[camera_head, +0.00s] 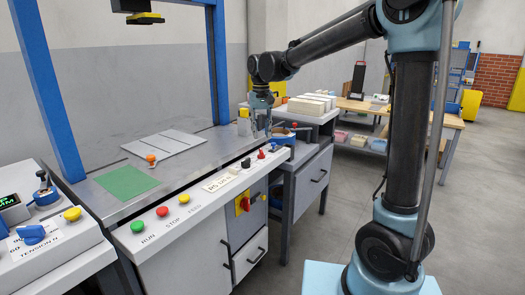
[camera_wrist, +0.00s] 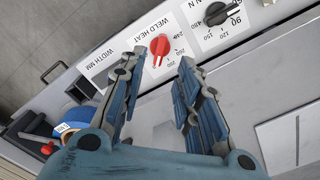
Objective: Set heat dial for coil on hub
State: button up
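The red heat dial (camera_wrist: 160,46) sits on a white plate marked WELD HEAT on the panel in the wrist view. Its exact setting is too small to read. In the head view, a small red knob on the sloped panel looks like the same dial (camera_head: 261,154). My gripper (camera_wrist: 161,62) is open and empty, its two blue fingers apart on either side below the dial, with the dial visible beyond the gap. In the head view my gripper (camera_head: 262,124) hangs over the bench's right end. A blue round coil-like part (camera_wrist: 84,118) lies left of my fingers; its seat is partly hidden.
A black dial (camera_wrist: 215,13) with numbers is right of the red one. A red-tipped lever (camera_wrist: 47,148) stands by the blue part. Green RUN (camera_head: 138,226) and red STOP (camera_head: 162,211) buttons sit along the front panel. A blue frame post (camera_head: 47,85) rises at left.

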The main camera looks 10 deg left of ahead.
aim_at(261, 150)
notch_tip(261, 150, down, 8)
dwell(0.4)
grip_shut()
jog(key=shift+d, duration=0.15)
